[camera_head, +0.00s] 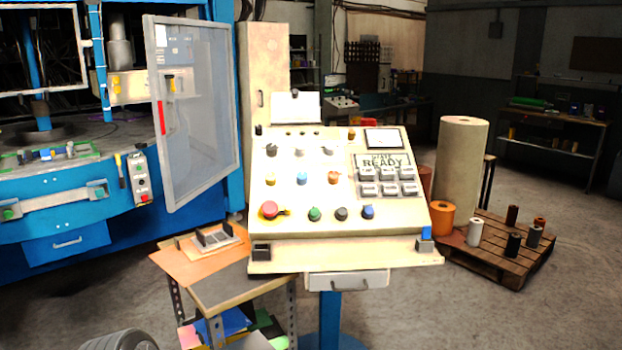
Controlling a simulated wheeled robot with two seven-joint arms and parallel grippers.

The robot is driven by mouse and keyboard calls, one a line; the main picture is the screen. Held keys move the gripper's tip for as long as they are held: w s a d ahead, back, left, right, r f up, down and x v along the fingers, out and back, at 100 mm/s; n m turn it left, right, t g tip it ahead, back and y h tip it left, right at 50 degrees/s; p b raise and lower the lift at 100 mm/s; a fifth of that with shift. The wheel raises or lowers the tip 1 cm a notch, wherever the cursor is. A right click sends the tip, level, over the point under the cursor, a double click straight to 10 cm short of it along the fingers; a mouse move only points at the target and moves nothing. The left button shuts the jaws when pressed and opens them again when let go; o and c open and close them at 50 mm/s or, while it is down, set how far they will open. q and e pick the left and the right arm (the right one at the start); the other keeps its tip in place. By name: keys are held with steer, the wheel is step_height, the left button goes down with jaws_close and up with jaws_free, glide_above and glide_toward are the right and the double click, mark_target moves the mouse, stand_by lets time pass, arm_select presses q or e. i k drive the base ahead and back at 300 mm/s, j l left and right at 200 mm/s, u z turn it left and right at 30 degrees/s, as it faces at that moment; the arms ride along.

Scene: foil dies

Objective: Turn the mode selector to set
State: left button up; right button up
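A cream control console (400,218) with a sloped panel stands at the centre. Its top row has a black knob (272,150), a pale knob (299,152) and another dark-and-pale knob (329,150). The middle row has yellow (270,179), blue (302,178) and orange (334,177) controls. The bottom row has a red mushroom button (269,209), a green button (314,214), a black knob (342,213) and a blue button (368,212). Labels are too small to read, so I cannot tell which is the mode selector or its setting. Neither gripper shows.
A blue machine (70,240) with an open clear door (195,110) stands left. A small side table (232,292) is before the console.

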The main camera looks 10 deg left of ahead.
mark_target(271, 149)
steer(key=i+j+z, duration=0.15)
steer(key=j+z, duration=0.35)
steer(key=j, duration=0.45)
steer(key=j+z, duration=0.45)
steer(key=j, duration=0.45)
steer(key=k, duration=0.05)
